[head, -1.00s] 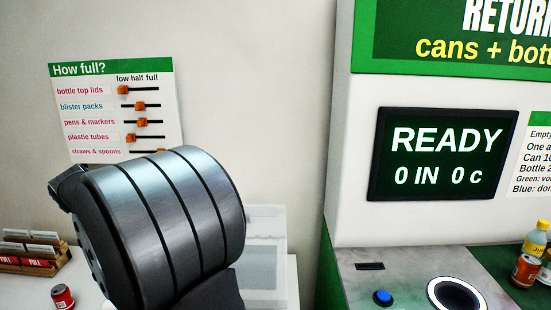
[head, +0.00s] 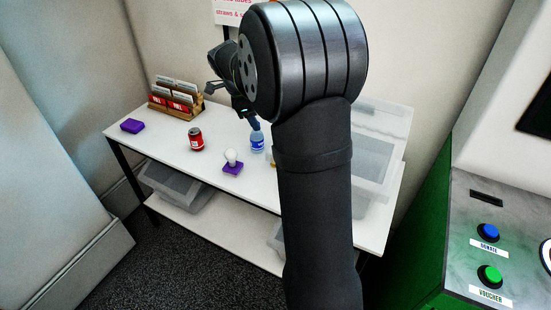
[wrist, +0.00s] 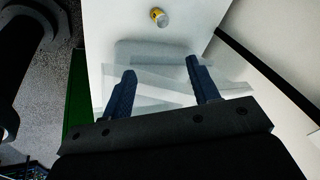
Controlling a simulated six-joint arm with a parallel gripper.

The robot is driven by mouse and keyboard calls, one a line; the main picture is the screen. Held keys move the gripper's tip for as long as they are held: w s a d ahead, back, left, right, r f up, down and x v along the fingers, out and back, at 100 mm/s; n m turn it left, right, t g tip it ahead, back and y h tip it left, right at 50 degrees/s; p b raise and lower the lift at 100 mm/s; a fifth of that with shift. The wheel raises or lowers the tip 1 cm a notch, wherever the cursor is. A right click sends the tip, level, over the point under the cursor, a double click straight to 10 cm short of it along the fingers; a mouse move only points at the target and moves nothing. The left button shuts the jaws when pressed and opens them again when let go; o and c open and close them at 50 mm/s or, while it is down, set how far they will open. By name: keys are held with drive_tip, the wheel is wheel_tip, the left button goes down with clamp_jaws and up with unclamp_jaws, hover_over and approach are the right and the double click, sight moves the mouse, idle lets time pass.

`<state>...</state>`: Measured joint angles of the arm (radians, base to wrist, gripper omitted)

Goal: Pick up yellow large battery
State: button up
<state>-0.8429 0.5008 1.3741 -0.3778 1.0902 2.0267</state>
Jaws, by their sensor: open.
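A small yellow cylinder with a pale end (wrist: 157,17) stands out on the white table at the top of the wrist view. It looks like the yellow large battery. In the head view only a sliver of yellow (head: 273,162) shows beside my arm; the rest is hidden. My gripper (wrist: 160,66) is open and empty, its two dark blue fingers well apart. The cylinder is beyond the fingertips and not between them. A clear container (wrist: 150,88) lies below the fingers in the wrist view.
On the white table (head: 175,147) stand a card rack (head: 175,103), a red can (head: 196,139), a blue-labelled bottle (head: 257,142), a purple stamp-like item (head: 232,166) and a purple block (head: 132,126). A clear bin (head: 385,125) stands right. A green-sided machine (head: 425,235) is farther right.

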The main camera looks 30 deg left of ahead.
drive_tip(key=w+f+n, duration=0.2)
drive_tip(key=f, duration=0.4)
drive_tip(key=w+f+n, duration=0.2)
drive_tip(key=w+f, duration=0.1)
drive_tip(key=f, duration=0.3)
drive_tip(key=w+d+f+n+h, duration=0.1)
drive_tip(key=w+f+n, duration=0.1)
drive_tip(key=f, duration=0.5)
drive_tip(key=shift+w+n, duration=0.25)
drive_tip(key=shift+n, duration=0.35)
drive_tip(key=shift+a+x, duration=0.1)
drive_tip(key=shift+x, duration=1.3)
drive_tip(key=shift+a+x, duration=0.15)
drive_tip(key=shift+x, duration=1.25)
drive_tip(key=shift+w, duration=0.1)
drive_tip(key=c, duration=1.1)
drive_tip(key=shift+a+r, duration=0.1)
drive_tip(key=shift+c, duration=0.2)
